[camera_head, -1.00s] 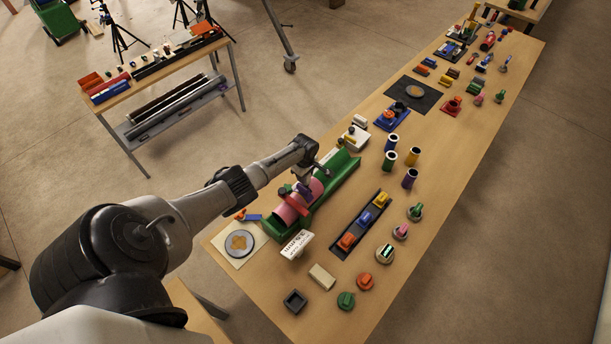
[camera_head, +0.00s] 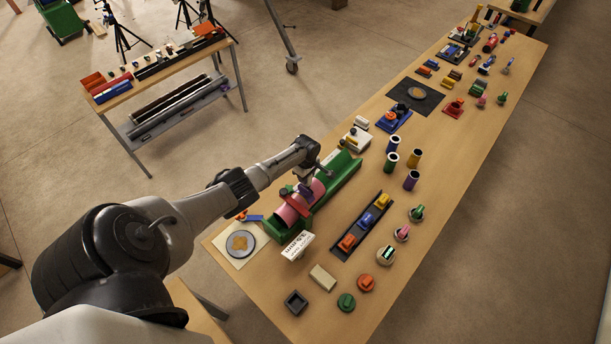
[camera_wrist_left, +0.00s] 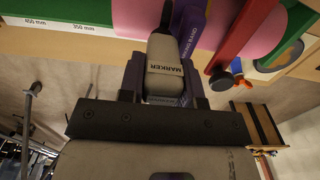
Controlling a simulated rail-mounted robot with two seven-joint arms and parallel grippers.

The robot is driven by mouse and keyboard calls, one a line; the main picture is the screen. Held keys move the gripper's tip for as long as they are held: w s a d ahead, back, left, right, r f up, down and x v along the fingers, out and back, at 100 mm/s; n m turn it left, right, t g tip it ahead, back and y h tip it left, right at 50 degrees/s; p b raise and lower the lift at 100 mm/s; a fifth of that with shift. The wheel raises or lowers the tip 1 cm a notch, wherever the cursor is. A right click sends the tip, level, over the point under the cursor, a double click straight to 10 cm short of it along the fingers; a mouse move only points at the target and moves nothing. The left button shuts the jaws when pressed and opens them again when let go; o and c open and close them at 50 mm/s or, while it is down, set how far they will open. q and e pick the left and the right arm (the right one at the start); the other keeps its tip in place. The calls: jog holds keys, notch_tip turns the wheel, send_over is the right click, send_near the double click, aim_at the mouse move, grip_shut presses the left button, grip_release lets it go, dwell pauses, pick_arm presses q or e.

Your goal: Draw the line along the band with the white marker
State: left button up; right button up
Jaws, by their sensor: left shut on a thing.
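My left gripper (camera_head: 308,181) is over the pink pipe (camera_head: 287,214), which lies in a long green stand (camera_head: 346,178). A purple band (camera_wrist_left: 188,28) with lettering runs on the pipe (camera_wrist_left: 235,24) just past the marker. The marker's tip is hidden, so I cannot tell whether it touches the band. No drawn line can be made out. My right gripper is not in view.
A dark tray with coloured blocks (camera_head: 362,227) and several upright tubes (camera_head: 391,161) are to the right. A round plate (camera_head: 240,243) lies left of the stand.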

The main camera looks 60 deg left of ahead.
pick_arm(q)
jog(key=shift+w+d+f, duration=0.1)
jog(key=shift+w+d, duration=0.15)
jog(key=shift+d, duration=0.3)
jog(key=shift+w+d+f, duration=0.1)
jog(key=shift+w+d, duration=0.1)
jog(key=shift+d, duration=0.3)
dwell(0.6)
jog(key=shift+r, duration=0.1)
notch_tip(320, 180, up, 7)
dwell(0.8)
dwell(0.8)
